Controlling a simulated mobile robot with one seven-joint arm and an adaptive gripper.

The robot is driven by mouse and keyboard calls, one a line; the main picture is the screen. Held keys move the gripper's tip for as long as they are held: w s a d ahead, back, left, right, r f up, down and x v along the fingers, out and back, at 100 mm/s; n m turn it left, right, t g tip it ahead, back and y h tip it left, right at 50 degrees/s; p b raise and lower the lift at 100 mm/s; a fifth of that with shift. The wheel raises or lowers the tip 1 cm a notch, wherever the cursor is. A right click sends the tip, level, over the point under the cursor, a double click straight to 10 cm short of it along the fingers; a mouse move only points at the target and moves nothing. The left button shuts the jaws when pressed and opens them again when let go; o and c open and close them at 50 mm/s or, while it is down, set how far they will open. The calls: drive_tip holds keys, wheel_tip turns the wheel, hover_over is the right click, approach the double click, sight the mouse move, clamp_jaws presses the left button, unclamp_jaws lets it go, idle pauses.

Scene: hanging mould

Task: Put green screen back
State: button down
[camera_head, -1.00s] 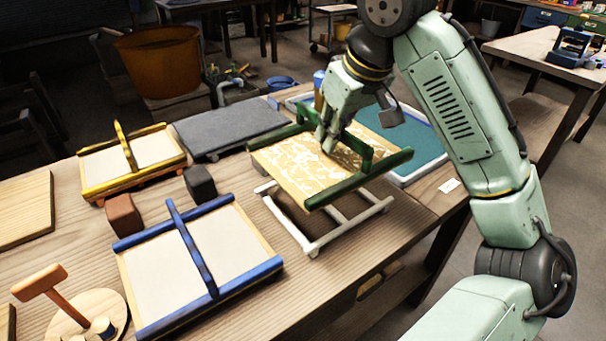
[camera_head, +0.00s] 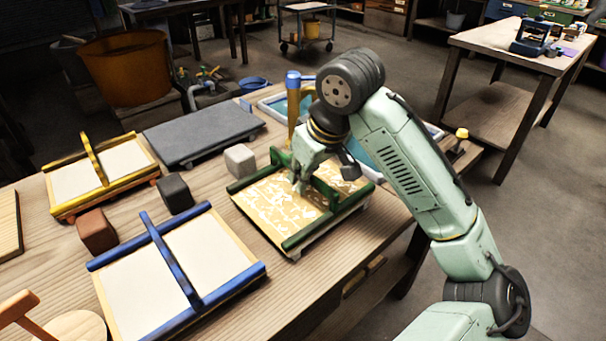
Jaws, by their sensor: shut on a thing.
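The green screen (camera_head: 265,205) is a mould with green side bars, a green handle bar across it and a pale tan face with white patches. My gripper (camera_head: 300,187) is over its middle, shut on the green handle bar, which the fingers partly hide. The screen lies about level, low over the white rack (camera_head: 299,254). Only a small part of the rack shows under its near edge. I cannot tell whether screen and rack touch all round.
A blue-barred screen (camera_head: 130,290) and a yellow-barred screen (camera_head: 85,178) lie to the left. A grey board (camera_head: 200,132), a pale grey block (camera_head: 239,160), a dark block (camera_head: 174,193) and a brown block (camera_head: 97,231) stand nearby. A blue-rimmed tray (camera_head: 365,155) is behind my arm.

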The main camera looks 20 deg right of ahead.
drive_tip(key=shift+f, duration=0.2)
drive_tip(key=c, duration=1.7)
unclamp_jaws()
drive_tip(key=shift+r, duration=0.15)
drive_tip(key=shift+r, duration=0.3)
drive_tip(key=v, duration=1.1)
drive_tip(key=shift+s+r, duration=0.2)
drive_tip(key=shift+r, duration=0.05)
drive_tip(key=shift+r, duration=0.1)
